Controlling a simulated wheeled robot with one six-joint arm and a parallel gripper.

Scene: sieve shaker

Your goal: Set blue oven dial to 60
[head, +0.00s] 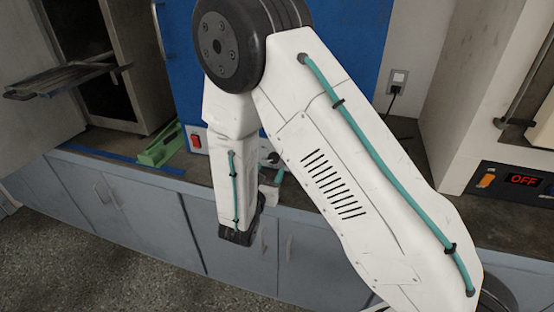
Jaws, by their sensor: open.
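The blue oven (345,60) stands on the counter at the back centre, and my arm covers much of its front. A red switch (196,140) shows on a pale panel low on its left side. I cannot make out the dial or its setting. A small dark round part shows in the gap between my arm links, but I cannot tell whether it is the dial or part of my wrist. My forearm hangs down in front of the oven. My gripper's fingers are hidden behind my arm, so their distance from the dial does not show.
At right, another oven has a control panel with an orange switch (487,180) and a red OFF display (524,181). At left, an open cabinet has a rack (65,80) jutting out. A green object (160,148) lies on the counter. An outlet (397,82) is on the wall.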

